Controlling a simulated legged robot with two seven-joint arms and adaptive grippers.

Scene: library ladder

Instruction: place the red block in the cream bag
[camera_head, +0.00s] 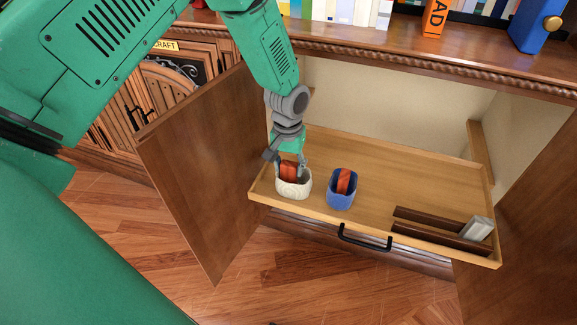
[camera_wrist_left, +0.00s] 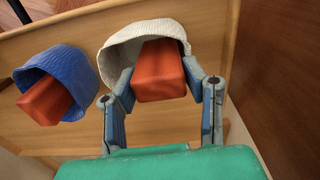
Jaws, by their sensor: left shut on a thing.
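My left gripper (camera_head: 291,168) is shut on a red block (camera_head: 287,171) at the cream bag (camera_head: 293,187), which stands at the left front of the pulled-out drawer. In the left wrist view the fingers (camera_wrist_left: 160,85) grip the red block (camera_wrist_left: 158,72) from both sides. Its far end is inside the mouth of the cream bag (camera_wrist_left: 122,45), and its near end sticks out. A blue bag (camera_head: 341,198) stands just to the right with another red block (camera_head: 344,181) in it. My right gripper is not in view.
The wooden drawer (camera_head: 385,180) has a black handle (camera_head: 364,241) and is clear in its middle. Dark strips (camera_head: 441,234) and a grey block (camera_head: 477,228) lie at its right. Open cabinet doors stand at the left (camera_head: 200,165) and right (camera_head: 530,235).

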